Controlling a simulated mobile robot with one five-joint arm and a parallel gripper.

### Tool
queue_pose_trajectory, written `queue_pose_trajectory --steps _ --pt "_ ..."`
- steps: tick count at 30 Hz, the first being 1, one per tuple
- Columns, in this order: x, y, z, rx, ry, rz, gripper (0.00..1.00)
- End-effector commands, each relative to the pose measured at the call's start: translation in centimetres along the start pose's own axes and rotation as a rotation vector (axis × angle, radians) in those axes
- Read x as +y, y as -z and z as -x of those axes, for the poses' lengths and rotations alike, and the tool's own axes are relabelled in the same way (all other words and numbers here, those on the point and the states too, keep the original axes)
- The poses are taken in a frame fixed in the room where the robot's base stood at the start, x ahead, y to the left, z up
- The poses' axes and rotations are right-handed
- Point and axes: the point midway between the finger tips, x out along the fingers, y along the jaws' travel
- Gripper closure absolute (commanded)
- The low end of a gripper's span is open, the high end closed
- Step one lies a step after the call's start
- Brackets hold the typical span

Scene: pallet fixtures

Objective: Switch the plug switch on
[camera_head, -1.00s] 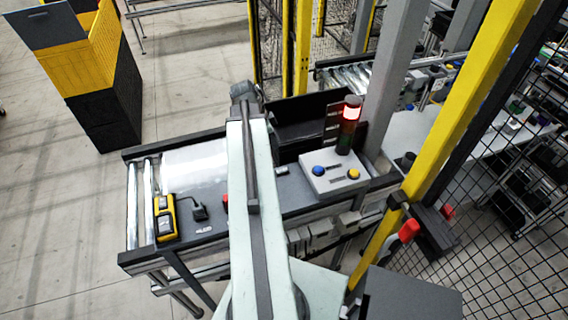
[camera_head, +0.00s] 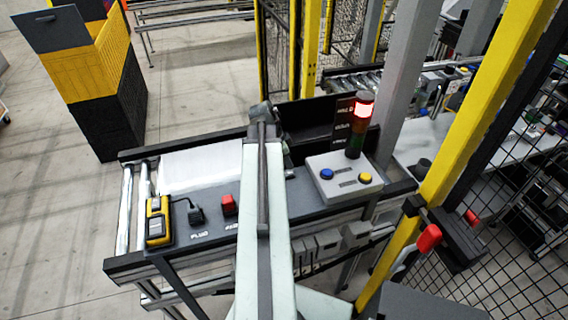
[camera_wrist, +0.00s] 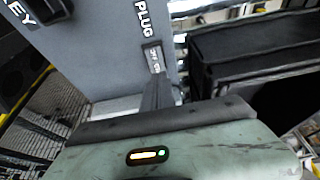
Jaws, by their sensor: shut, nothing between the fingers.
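In the wrist view, a grey panel carries the white word PLUG with a small dark switch plate (camera_wrist: 154,57) beside it. My gripper (camera_wrist: 157,80) shows there as a narrow dark shape, shut and empty, its tip just below the plate; I cannot tell whether they touch. In the head view, a black plug-shaped part (camera_head: 196,213) lies on the bench by a white PLUG label. My arm reaches over the bench to the right of it, and my fingertips cannot be made out there.
The bench also holds a yellow-black device (camera_head: 158,222), a red button (camera_head: 228,203), a grey box (camera_head: 343,178) with blue and yellow buttons, and a lit red signal tower (camera_head: 361,125). A yellow post (camera_head: 495,120) and mesh fence stand right. Open floor lies left.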

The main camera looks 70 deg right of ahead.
Motion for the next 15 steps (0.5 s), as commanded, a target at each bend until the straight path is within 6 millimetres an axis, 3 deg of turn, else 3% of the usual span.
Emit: queue_pose_trajectory --steps 1,3,15 --pt "0.0 -0.42 -1.52 0.0 0.0 -0.001 1.0" --pt "0.0 -0.48 -1.98 0.0 0.0 -0.001 1.0" --pt "-0.02 -0.26 -2.06 -0.017 -0.001 -0.003 1.0"
